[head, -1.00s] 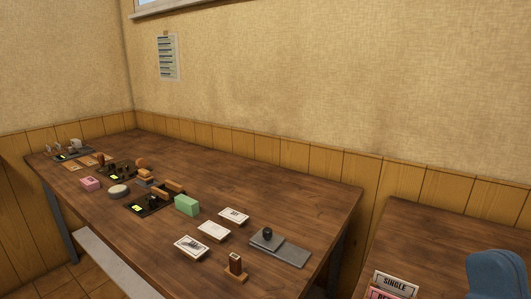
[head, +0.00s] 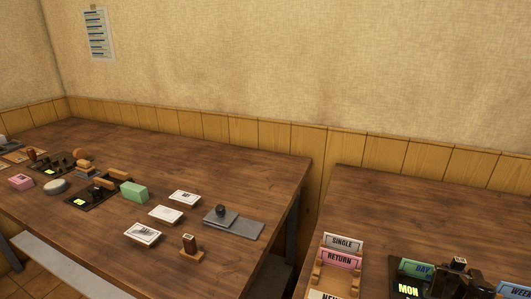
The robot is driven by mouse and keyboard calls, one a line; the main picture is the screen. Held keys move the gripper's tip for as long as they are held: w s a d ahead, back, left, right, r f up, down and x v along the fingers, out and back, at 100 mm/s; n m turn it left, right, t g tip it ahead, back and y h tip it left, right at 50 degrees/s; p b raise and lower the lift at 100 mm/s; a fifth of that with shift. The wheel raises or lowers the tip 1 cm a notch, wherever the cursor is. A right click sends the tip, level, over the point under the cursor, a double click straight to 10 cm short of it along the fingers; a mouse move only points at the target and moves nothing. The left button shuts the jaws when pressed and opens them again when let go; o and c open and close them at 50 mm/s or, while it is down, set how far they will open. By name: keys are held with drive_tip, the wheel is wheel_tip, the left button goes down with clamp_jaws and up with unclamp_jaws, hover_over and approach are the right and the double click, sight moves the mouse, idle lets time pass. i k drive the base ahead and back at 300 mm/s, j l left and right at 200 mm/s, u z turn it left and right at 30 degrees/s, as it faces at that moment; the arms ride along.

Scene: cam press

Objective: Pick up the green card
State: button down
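A green card (head: 417,269) lettered "DAY" stands in a dark holder on the right table, at the lower right of the head view. A black sign lettered "MON" is just below it. A plain green block (head: 134,192) sits on the left table beside a dark tray. My gripper is not in view.
On the right table a rack (head: 338,257) holds cards lettered "SINGLE" and "RETURN", left of the green card. The left table (head: 225,165) carries white cards (head: 143,233), a stamp (head: 189,246) and a grey plate (head: 238,226). A gap separates the tables.

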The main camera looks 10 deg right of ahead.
sight(420, 270)
drive_tip(key=k+j+z, duration=0.1)
drive_tip(key=j, duration=0.3)
drive_tip(key=k+j+z, duration=0.15)
drive_tip(key=j, duration=0.2)
drive_tip(key=k+j+z, duration=0.1)
drive_tip(key=j, duration=0.25)
drive_tip(key=k+j+z, duration=0.15)
drive_tip(key=j, duration=0.25)
drive_tip(key=k+j+z, duration=0.1)
drive_tip(key=j, duration=0.2)
